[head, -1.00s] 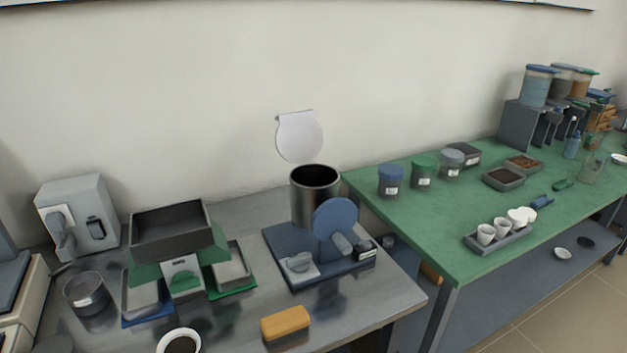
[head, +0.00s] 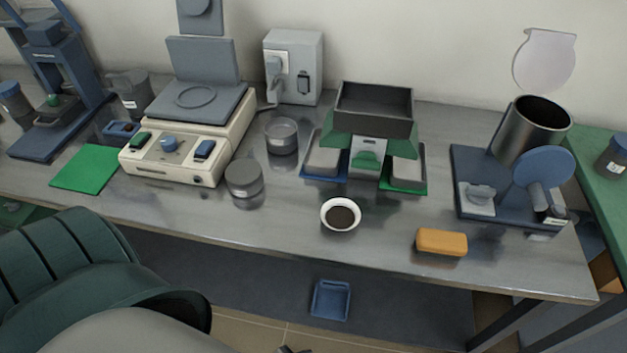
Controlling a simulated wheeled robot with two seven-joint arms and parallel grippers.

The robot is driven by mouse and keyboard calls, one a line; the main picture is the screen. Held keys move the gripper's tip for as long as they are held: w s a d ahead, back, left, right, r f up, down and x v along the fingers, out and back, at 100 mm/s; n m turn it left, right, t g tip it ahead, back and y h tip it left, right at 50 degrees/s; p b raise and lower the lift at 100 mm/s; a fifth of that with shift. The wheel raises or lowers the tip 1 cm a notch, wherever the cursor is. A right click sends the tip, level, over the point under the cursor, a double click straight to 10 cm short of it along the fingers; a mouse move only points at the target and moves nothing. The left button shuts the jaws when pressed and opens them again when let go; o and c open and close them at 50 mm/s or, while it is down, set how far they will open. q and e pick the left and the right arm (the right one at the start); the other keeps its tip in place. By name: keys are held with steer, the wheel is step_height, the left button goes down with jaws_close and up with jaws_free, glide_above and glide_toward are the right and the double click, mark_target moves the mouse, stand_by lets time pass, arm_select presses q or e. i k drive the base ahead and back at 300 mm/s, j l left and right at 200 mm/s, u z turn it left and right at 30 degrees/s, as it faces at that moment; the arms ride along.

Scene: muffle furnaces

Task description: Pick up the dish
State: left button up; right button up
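A small round white dish (head: 326,222) holding dark brown material stands on the grey metal bench (head: 290,228), near its front edge at the middle of the head view. It is upright and nothing touches it. Neither of my grippers can be made out in the head view.
Behind the dish is a green splitter with a dark hopper (head: 373,110) and side pans. Left are a lidded grey jar (head: 244,178), a metal cup (head: 282,136) and a cream hotplate device (head: 180,170). Right are an orange block (head: 441,242) and a blue-based device (head: 500,200). Bench around the dish is clear.

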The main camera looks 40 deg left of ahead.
mark_target(339, 214)
steer(key=i+j+u, duration=0.1)
steer(key=u, duration=0.7)
steer(key=i+j, duration=0.05)
